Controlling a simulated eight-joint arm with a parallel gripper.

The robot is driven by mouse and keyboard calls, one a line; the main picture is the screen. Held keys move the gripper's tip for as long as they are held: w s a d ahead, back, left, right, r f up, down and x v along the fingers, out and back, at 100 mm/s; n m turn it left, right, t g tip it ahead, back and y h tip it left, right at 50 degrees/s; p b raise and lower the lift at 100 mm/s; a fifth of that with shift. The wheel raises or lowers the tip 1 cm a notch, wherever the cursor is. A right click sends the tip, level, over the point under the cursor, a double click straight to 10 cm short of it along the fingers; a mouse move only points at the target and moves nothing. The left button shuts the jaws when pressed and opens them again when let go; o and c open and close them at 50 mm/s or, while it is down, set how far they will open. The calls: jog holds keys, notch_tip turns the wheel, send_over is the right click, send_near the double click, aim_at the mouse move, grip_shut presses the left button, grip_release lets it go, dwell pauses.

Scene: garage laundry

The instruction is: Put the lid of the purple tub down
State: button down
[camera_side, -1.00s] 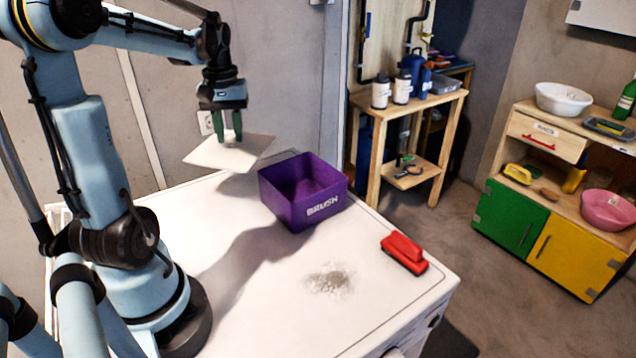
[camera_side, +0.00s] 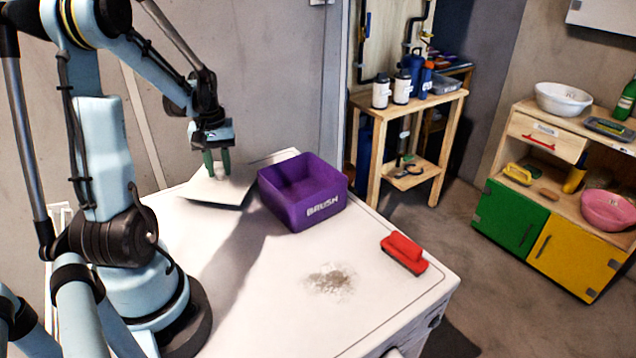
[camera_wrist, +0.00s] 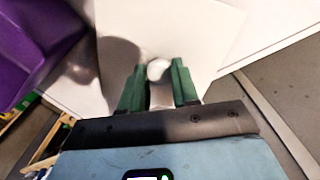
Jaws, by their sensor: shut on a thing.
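The purple tub (camera_side: 304,205), marked BRUSH, stands open on the white machine top. Its inside looks empty in the side view. Its white lid (camera_side: 205,193) is to the left of the tub, low over the machine top; I cannot tell whether it touches. My gripper (camera_side: 217,168) is above the lid with its green fingers shut on the lid's round white knob. The wrist view shows the knob (camera_wrist: 158,70) between the fingertips, the pale lid (camera_wrist: 190,30) beyond, and part of the tub (camera_wrist: 30,45) at upper left.
A red brush (camera_side: 404,252) lies near the right edge of the white top (camera_side: 250,310). A patch of grey powder (camera_side: 330,281) lies in front of the tub. A wooden shelf stand (camera_side: 408,110) and a cabinet (camera_side: 540,215) stand beyond on the floor.

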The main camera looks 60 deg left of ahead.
aim_at(219, 170)
jog(key=shift+f, duration=0.9)
jog(key=shift+f, duration=0.15)
jog(key=c, duration=0.8)
grip_release()
notch_tip(219, 170, up, 12)
jog(key=w+d+m+t, duration=0.2)
jog(key=d+m, duration=0.2)
jog(key=d, duration=0.5)
jog(key=w+d+m+t, duration=0.2)
jog(key=d+m, duration=0.3)
jog(key=d, duration=0.5)
jog(key=w+d+f+m+t, duration=0.1)
jog(key=w+d+m+t, duration=0.2)
jog(key=d, duration=0.7)
jog(key=shift+m, duration=0.8)
